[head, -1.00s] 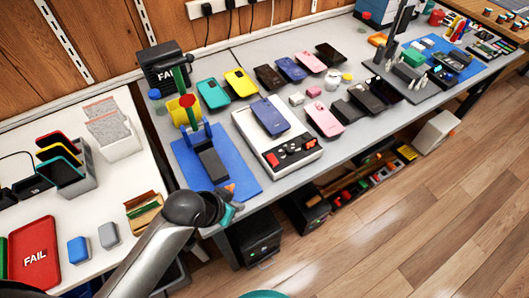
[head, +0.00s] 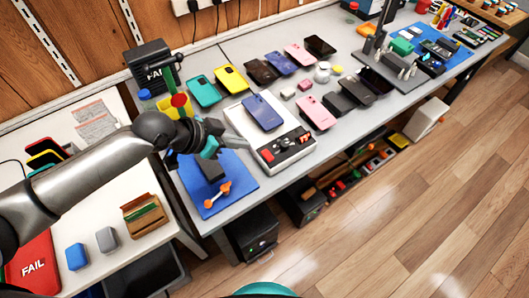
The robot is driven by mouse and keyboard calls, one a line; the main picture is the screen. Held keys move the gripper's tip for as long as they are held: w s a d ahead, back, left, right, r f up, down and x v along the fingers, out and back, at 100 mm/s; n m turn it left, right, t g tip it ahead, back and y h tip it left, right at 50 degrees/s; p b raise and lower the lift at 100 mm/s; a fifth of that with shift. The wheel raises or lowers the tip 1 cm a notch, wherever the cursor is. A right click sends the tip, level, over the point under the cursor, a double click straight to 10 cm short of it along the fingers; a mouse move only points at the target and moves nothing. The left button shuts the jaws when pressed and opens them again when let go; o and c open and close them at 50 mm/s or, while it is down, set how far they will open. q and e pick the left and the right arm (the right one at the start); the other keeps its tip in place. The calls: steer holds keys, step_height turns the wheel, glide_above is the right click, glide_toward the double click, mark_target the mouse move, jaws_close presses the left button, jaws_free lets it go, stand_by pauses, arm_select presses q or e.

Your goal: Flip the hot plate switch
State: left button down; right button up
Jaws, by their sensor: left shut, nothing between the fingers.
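The hot plate (head: 240,118) is a white slab on the grey bench with a blue phone (head: 262,113) lying on top. Its dark front panel (head: 287,148) carries a red switch (head: 267,155) at the left and a small red part (head: 305,139) at the right. My left gripper (head: 238,141) is shut and empty. It is beside the hot plate's left edge, left of the red switch, with its fingers pointing right. Whether the fingertips touch the hot plate I cannot tell. My right gripper is not in view.
A blue mat (head: 240,182) under my left gripper holds a dark block (head: 209,168) and an orange tool (head: 216,196). A green-armed stand (head: 172,78) is behind the gripper. Several phones lie behind and right of the hot plate. The front bench edge is close.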

arm_select(q)
steer(key=b, duration=0.2)
glide_above(268, 155)
steer(key=s, duration=0.2)
steer(key=f, duration=0.7)
steer(key=shift+w+a+f, duration=0.1)
steer(key=shift+w+a, duration=0.05)
steer(key=shift+a, duration=0.2)
step_height(268, 155, down, 3)
steer(key=shift+r+b, duration=0.15)
steer(key=shift+b, duration=0.4)
steer(key=shift+f, duration=0.6)
steer(key=shift+f, duration=0.1)
